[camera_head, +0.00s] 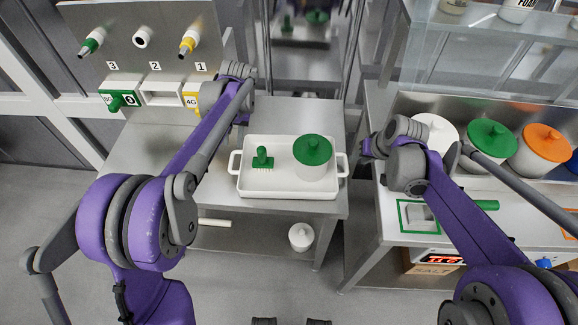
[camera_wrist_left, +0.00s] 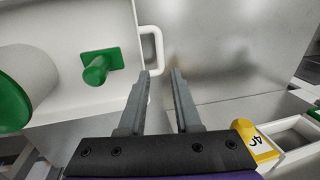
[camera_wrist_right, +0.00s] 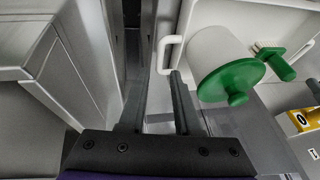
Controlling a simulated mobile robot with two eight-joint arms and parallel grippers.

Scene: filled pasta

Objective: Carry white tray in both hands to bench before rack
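The white tray (camera_head: 285,191) sits on the steel bench in the middle of the head view. It holds a white pot with a green lid (camera_head: 313,150) and a small green-handled tool (camera_head: 262,158). My left gripper (camera_wrist_left: 163,73) is open; in the left wrist view the tray's left handle (camera_wrist_left: 158,48) appears between the finger lines, and contact cannot be told. My right gripper (camera_wrist_right: 160,72) is open; in the right wrist view the right handle (camera_wrist_right: 162,54) shows between and beyond its fingertips. In the head view the left fingers are hidden by the arm.
A panel with numbered pegs (camera_head: 141,37) and small bins (camera_head: 160,92) stands at the back left. The steel bench (camera_head: 150,150) is bare left of the tray. A gap separates it from the right counter (camera_head: 400,262), which holds several lidded pots (camera_head: 492,140).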

